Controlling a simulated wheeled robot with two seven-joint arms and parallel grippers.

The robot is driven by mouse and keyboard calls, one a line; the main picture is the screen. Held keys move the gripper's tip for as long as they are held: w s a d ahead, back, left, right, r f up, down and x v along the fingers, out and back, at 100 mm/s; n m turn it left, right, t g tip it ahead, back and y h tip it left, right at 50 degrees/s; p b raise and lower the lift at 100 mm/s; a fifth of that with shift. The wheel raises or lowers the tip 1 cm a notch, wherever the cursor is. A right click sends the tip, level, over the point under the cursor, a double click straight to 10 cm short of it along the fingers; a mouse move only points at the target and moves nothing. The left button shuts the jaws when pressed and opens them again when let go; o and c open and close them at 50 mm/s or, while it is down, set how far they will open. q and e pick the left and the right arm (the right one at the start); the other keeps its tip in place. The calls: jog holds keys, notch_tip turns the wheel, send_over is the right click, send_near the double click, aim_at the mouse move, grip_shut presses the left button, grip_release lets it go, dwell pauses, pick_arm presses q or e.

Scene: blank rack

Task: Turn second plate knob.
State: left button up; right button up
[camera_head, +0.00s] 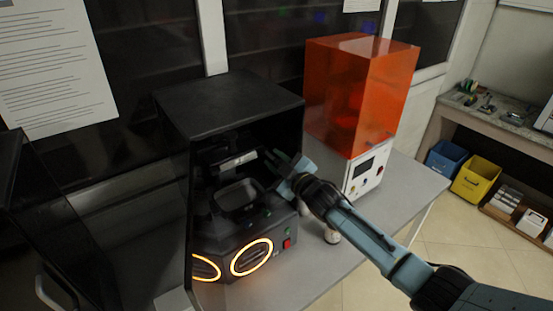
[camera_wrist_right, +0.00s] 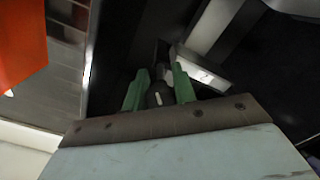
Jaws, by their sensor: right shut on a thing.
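The black machine (camera_head: 215,100) stands open at the front, with a dark build plate (camera_head: 238,160) inside above a black tray (camera_head: 237,197). My right gripper (camera_head: 275,163) reaches into its right side, beside the plate. In the right wrist view, the green fingers of my right gripper (camera_wrist_right: 158,90) stand on both sides of a dark knob (camera_wrist_right: 157,97) with a small white mark, and are shut on it. In the head view the knob is hidden by the gripper. My left gripper is not in view.
Blue (camera_head: 445,160) and yellow (camera_head: 478,178) bins stand at the far right.

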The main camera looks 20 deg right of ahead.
jog(key=m, duration=0.3)
jog(key=shift+m, duration=1.9)
jog(key=o, duration=1)
jog(key=shift+s, duration=0.1)
jog(key=v, duration=1.3)
jog(key=shift+s+b, duration=0.15)
jog(key=shift+b, duration=0.2)
